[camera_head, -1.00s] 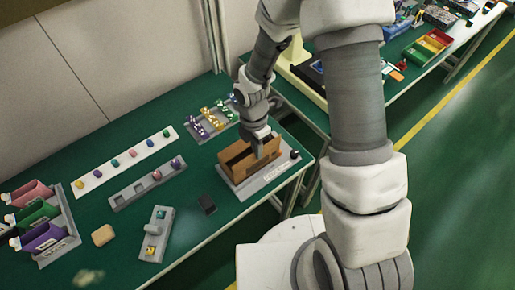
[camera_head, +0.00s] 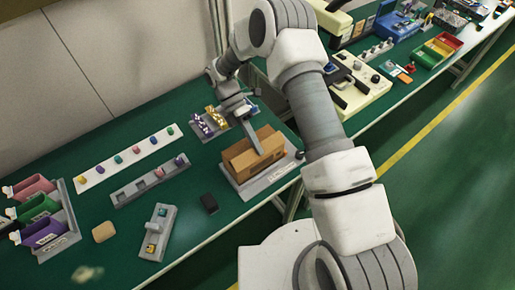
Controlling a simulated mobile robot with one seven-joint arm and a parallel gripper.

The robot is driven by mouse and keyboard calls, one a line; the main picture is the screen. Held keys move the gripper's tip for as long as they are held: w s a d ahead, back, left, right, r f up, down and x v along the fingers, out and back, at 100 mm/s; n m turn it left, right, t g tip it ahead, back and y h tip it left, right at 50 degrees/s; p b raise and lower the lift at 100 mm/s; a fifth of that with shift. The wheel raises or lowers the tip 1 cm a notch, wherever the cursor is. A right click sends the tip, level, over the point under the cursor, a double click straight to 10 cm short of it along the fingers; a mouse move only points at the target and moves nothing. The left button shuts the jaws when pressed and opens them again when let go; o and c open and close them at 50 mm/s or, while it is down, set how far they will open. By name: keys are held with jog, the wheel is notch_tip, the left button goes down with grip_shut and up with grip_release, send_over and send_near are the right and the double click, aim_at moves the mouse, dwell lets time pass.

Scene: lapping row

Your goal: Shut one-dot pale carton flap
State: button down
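An orange-brown carton (camera_head: 243,164) sits on a grey base plate (camera_head: 271,178) near the right end of the green bench. A flap or wall stands up along its far side, and its inside is hard to make out. I cannot make out any dot mark on it. My gripper (camera_head: 256,146) points down over the carton's far side, with its tip at or just above the upper edge. I cannot tell whether it touches, and its fingers are too small to judge open or shut.
A tray of purple and gold pieces (camera_head: 199,134) lies behind the carton. A white strip (camera_head: 101,175) and a grey strip (camera_head: 131,193) hold coloured pieces. Coloured bins (camera_head: 41,233) stand far left.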

jog(key=shift+w+f+g+h+b, duration=0.1)
jog(key=shift+f+g+h+b, duration=0.3)
jog(key=shift+g+b, duration=0.2)
jog(key=shift+r, duration=0.15)
jog(key=c, duration=1.1)
grip_release()
jog(key=shift+o, duration=0.2)
jog(key=shift+r, duration=0.1)
